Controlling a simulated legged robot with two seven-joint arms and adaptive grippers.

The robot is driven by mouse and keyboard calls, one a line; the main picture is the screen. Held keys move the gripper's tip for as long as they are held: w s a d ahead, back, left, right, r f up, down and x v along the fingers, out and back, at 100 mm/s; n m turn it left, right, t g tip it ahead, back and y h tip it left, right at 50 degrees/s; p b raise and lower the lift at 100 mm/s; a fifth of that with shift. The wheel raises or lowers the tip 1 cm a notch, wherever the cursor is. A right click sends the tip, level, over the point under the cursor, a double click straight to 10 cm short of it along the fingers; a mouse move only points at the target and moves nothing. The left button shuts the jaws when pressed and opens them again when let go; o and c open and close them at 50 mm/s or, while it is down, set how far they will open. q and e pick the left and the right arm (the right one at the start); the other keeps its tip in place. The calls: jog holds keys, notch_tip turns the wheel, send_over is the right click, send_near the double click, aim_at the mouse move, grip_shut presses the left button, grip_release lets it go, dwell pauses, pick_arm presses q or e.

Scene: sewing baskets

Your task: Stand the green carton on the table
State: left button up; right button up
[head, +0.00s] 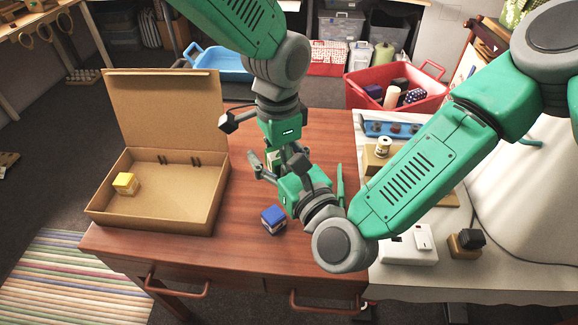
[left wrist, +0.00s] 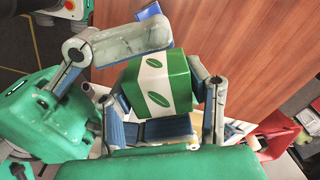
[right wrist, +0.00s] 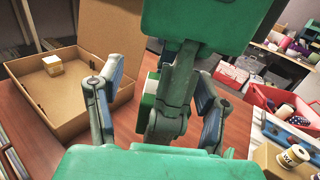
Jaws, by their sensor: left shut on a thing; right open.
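The green carton (left wrist: 165,85) has a white band with green leaf marks. My left gripper (left wrist: 163,108) is shut on it, and my left arm reaches down from the top of the head view. There the carton (head: 272,158) is mostly hidden between the grippers. My right gripper (right wrist: 158,112) is open, with one finger on each side of the carton (right wrist: 149,102); I cannot tell whether they touch it. A left finger covers much of the carton in the right wrist view. The wooden table (head: 190,245) lies beneath; the carton's height above it is unclear.
An open cardboard box (head: 165,220) with a yellow block (head: 125,183) stands on the table's left. A blue block (head: 272,220) lies near the grippers. A red bin (head: 420,107) and a blue tub (head: 220,66) are behind. A white-covered side table (head: 480,285) adjoins at right.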

jog(key=shift+x, duration=0.75)
jog(key=c, duration=1.3)
pick_arm(q)
jog(key=o, duration=1.2)
pick_arm(e)
jog(key=shift+s+a, duration=0.1)
pick_arm(q)
jog(key=shift+o, duration=0.2)
jog(key=shift+r, duration=0.1)
